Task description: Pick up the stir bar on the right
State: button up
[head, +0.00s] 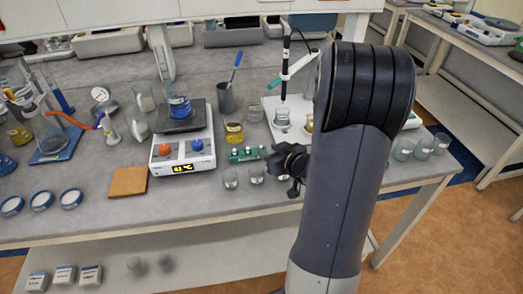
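I cannot make out a stir bar in the head view; any such bar is too small to tell or hidden behind my arm. My gripper (280,158) is a dark shape above the front part of the lab bench (210,220), just right of a small green rack (248,153). My arm covers much of the right side of the bench. The gripper is small and seen partly from behind, so its fingers and anything between them are unclear.
A hotplate stirrer (183,153) with a blue-filled beaker (179,106) stands left of my gripper. Small glass beakers (230,180) stand near the front edge. More beakers (423,148) stand at right beyond my arm. A cork mat (128,181) lies at left.

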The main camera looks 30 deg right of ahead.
aim_at(261, 146)
jog(key=shift+d+x, duration=0.15)
jog(key=shift+x, duration=1.2)
jog(key=shift+d+x, duration=0.1)
jog(key=shift+x, duration=1.2)
jog(key=shift+f, duration=0.1)
grip_shut()
